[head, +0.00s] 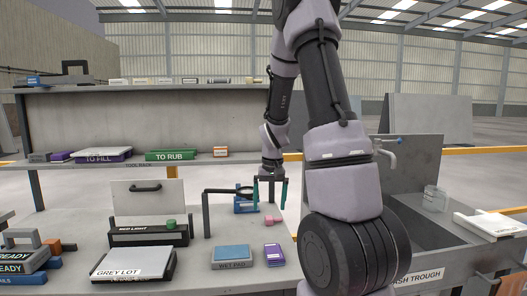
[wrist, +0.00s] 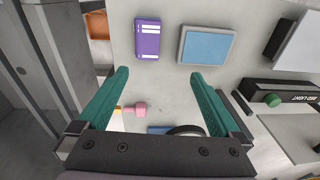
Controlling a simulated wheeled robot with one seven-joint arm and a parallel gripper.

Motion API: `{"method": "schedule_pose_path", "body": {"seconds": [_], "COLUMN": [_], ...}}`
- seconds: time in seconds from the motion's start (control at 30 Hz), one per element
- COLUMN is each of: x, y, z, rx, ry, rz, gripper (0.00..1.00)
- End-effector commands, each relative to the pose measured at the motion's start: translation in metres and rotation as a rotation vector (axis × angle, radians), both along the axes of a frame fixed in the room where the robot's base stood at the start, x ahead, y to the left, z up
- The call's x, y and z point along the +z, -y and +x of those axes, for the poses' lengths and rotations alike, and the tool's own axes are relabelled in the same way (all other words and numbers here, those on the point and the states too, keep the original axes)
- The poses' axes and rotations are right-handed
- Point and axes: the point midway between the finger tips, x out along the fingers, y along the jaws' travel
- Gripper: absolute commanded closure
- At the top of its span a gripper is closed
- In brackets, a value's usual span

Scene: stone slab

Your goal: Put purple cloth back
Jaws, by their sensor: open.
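A small purple block-like item with white label patches, likely the purple cloth, lies flat on the grey slab (head: 215,278) in the head view (head: 274,255). The wrist view shows this purple item (wrist: 147,40) beyond my fingertips, left of the blue pad. My gripper (head: 270,195) is open, with two green fingers and nothing between the tips. In the wrist view my gripper (wrist: 159,74) is apart from the purple item. Another small purple item (head: 60,156) lies on the rack shelf at left, beside the purple-edged TO FILL tray (head: 102,154).
The blue WET PAD (head: 232,255) sits left of the purple item. A pink-headed object (wrist: 140,108) lies between and below my fingers. A black hooked stand (head: 207,214) rises close to my gripper's left. The GREY LOT box (head: 134,265) is front left; a trough (head: 430,235) is right.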

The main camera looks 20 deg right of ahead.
Motion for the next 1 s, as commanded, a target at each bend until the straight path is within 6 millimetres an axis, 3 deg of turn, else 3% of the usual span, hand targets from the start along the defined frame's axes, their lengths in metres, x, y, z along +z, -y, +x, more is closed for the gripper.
{"method": "schedule_pose_path", "body": {"seconds": [0.03,0.2,0.4,0.5,0.73,1.0], "x": [0.029,0.108,0.183,0.210,0.244,0.250], "y": [-0.009,-0.039,-0.071,-0.085,-0.106,-0.111], "z": [-0.004,-0.033,-0.086,-0.117,-0.174,-0.192], "rx": [-0.004,-0.026,-0.039,-0.043,-0.050,-0.052], "ry": [0.045,0.168,0.308,0.374,0.484,0.516], "rz": [0.011,0.053,0.100,0.123,0.161,0.173], "gripper": [0.00,0.00,0.00,0.00,0.00,0.00]}}
